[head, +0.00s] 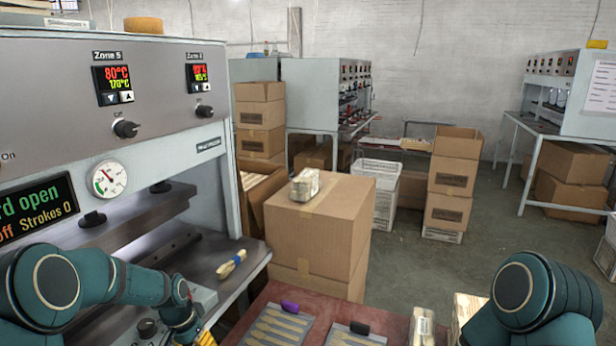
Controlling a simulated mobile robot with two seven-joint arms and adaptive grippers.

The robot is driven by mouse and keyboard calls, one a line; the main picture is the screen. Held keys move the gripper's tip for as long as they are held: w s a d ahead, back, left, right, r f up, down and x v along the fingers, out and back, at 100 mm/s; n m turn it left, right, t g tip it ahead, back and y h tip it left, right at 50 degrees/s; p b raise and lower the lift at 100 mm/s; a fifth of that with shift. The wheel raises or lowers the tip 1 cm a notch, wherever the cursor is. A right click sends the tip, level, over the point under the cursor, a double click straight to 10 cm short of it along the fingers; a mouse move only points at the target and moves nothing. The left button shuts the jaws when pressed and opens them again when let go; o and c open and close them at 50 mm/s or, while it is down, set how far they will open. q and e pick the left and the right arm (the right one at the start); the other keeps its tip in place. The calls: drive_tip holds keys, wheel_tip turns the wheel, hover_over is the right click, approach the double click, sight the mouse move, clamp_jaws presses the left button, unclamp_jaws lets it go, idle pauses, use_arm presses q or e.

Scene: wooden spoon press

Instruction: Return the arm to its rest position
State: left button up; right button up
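My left arm (130,284) comes in from the left in front of the press. It bends down at the wrist (180,306) near the press's lower front panel, and its fingers are not visible. My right arm (535,296) shows only as a teal joint at the lower right; its gripper is outside the picture. The press (150,70) stands at the left, with lit temperature displays and a screen (36,212) reading "open" and "Strokes 0". A small bundle of wooden spoons (231,264) lies on the press's ledge.
A red table (258,300) at the bottom holds trays of spoons (276,326) and wrapped bundles (422,326). A large cardboard box (325,235) with a wrapped bundle (305,184) on top stands behind it. Open floor (500,225) lies at the right.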

use_arm(q)
drive_tip(key=s+d+f+n+h, duration=0.2)
drive_tip(key=s+d+f, duration=0.7)
drive_tip(key=s+d, duration=0.15)
drive_tip(key=s+d+f+n, duration=0.1)
drive_tip(key=s+d, duration=0.2)
drive_tip(key=s, duration=0.3)
drive_tip(key=s+d+f+n+t, duration=0.1)
drive_tip(key=s+d+n, duration=0.1)
drive_tip(key=s, duration=0.5)
drive_tip(key=shift+d+f+n, duration=0.3)
drive_tip(key=shift+d+f, duration=0.1)
drive_tip(key=shift+d, duration=0.25)
drive_tip(key=shift+c, duration=0.4)
drive_tip(key=shift+a, duration=0.15)
